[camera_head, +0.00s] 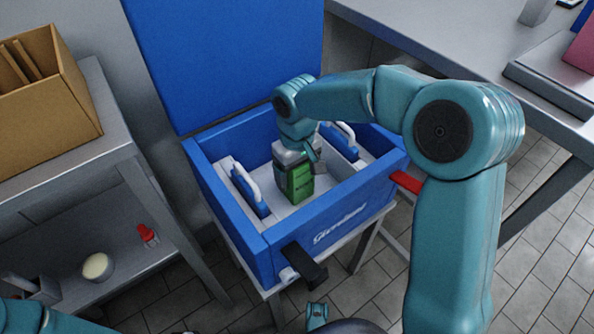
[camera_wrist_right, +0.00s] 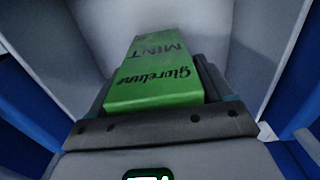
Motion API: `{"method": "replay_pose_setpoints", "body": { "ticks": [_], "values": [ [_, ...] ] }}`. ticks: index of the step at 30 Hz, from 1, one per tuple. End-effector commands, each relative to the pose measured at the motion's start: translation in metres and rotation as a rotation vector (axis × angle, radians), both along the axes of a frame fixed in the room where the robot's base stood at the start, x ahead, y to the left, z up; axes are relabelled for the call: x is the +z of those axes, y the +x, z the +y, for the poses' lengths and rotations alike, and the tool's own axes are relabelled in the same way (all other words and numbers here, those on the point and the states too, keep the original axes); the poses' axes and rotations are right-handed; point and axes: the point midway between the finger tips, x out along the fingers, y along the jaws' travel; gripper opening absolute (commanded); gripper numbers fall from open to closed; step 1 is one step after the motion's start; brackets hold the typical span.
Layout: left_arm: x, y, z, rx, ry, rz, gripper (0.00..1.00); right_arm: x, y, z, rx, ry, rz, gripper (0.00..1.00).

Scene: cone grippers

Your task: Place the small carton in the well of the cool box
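The small carton (camera_head: 298,184) is green with dark lettering and stands upright inside the open blue cool box (camera_head: 226,195). The wrist view shows its green face (camera_wrist_right: 160,75) reading "MINT". My right gripper (camera_head: 297,158) reaches down into the box from above, its fingers on both sides of the carton (camera_wrist_right: 155,95). It looks shut on the carton's upper part. The pale well floor (camera_head: 262,224) lies under and around the carton; I cannot tell whether the carton's base touches it. My left gripper is out of view.
The cool box's blue lid (camera_head: 228,55) stands open behind it. Blue packs with white handles (camera_head: 249,190) sit along its left and right inner walls. A grey shelf with a cardboard box (camera_head: 45,100) is at left. A grey table (camera_head: 450,30) is at right.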

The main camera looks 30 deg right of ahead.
Motion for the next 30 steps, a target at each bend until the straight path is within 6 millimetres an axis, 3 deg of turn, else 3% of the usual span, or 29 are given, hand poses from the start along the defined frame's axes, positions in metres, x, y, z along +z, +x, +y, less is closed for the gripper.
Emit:
{"method": "replay_pose_setpoints", "body": {
  "ticks": [11, 14, 24, 30],
  "values": [
    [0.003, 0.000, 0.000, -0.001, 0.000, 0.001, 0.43, 0.005, 0.000, 0.000, 0.000, 0.000, -0.001, 0.94],
    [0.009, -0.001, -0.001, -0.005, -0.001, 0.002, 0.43, 0.019, 0.000, 0.000, 0.000, 0.000, -0.002, 0.94],
    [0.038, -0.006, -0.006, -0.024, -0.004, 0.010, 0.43, 0.097, 0.001, 0.000, 0.000, 0.000, -0.003, 0.94],
    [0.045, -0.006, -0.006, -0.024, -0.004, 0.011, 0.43, 0.121, 0.000, 0.000, 0.000, 0.000, -0.001, 0.94]
  ]
}}
